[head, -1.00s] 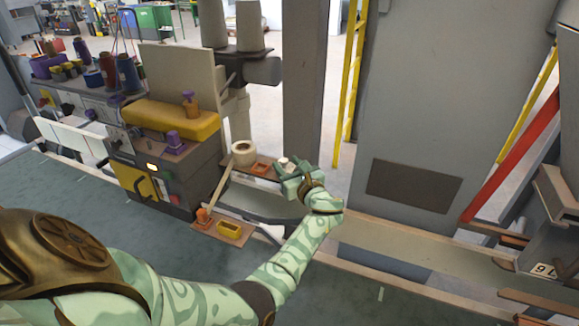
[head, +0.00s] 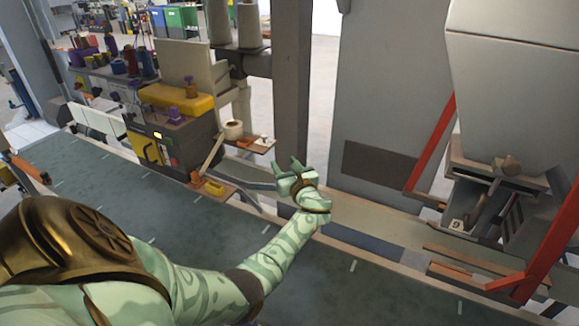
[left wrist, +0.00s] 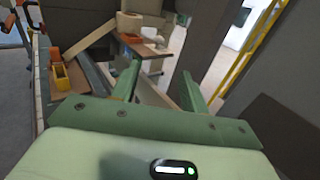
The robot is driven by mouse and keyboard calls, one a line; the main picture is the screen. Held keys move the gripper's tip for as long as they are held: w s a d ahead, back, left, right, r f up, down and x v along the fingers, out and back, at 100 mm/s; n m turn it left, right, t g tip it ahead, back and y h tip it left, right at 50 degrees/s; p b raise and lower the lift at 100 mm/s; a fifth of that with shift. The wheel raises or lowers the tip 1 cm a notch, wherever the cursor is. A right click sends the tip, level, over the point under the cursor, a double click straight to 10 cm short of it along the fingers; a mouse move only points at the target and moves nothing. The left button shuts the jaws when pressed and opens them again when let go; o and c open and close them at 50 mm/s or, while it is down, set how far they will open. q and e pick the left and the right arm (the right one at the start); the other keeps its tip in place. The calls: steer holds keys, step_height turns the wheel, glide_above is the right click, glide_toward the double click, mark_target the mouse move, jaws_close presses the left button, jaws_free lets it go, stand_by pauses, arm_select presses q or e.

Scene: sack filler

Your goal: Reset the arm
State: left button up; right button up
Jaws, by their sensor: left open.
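My left arm reaches in from the lower left of the head view. Its left gripper (head: 291,173) is held out in front of the sewing machine, above the edge of the green floor and the conveyor. In the left wrist view the gripper (left wrist: 160,88) shows two green fingers standing well apart, with nothing between them. A small wooden shelf (head: 250,144) with a tape roll (head: 233,130) is just beyond the gripper, apart from it. My right gripper is not in view.
A sewing machine with a yellow top (head: 176,97) and thread spools stands at the upper left. The conveyor belt (head: 385,222) runs to the right toward a grey hopper (head: 510,90) with red bars. A small yellow bin (head: 214,188) sits low by the machine. The green floor (head: 120,190) is open.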

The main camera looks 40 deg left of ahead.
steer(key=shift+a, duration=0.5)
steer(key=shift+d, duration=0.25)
